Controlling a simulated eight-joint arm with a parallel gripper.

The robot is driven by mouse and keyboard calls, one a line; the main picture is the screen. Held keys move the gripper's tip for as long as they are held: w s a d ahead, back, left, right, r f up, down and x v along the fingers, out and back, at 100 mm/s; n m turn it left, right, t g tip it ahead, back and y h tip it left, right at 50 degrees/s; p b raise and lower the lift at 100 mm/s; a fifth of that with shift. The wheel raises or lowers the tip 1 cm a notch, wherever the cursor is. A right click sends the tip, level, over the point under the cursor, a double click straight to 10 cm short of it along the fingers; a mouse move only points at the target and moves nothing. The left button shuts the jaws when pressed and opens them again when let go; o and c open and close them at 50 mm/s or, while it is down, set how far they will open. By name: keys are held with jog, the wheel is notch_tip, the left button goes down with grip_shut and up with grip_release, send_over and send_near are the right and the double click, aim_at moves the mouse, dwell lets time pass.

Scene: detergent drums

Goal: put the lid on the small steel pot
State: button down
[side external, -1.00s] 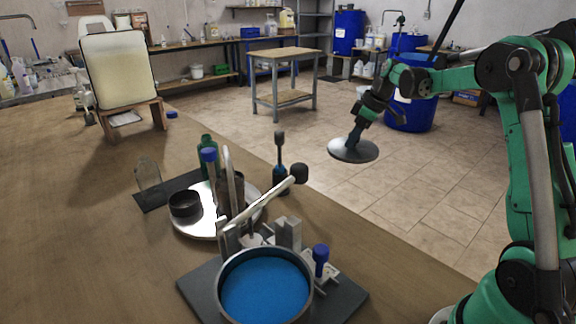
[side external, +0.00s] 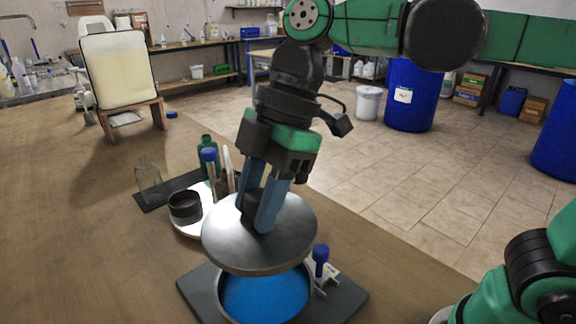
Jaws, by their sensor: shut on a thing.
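The steel lid (side external: 295,244) is a round grey disc, held tilted by my gripper (side external: 262,215). The small steel pot (side external: 222,304) stands on a dark grey board at the front of the table, with bright blue contents (side external: 265,296). The lid is above the pot and covers its back part in this view. The pot's front opening still shows below the lid's edge. I cannot tell how large the gap between them is.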

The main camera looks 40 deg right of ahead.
jog(key=shift+s+a+f+n, duration=0.1)
jog(key=shift+s+a+n, duration=0.5)
jog(key=shift+s, duration=0.1)
jog(key=shift+d+f, duration=0.1)
jog(key=shift+f, duration=3)
jog(key=shift+f, duration=0.2)
grip_release()
jog(key=shift+r, duration=0.1)
jog(key=shift+r, duration=2.95)
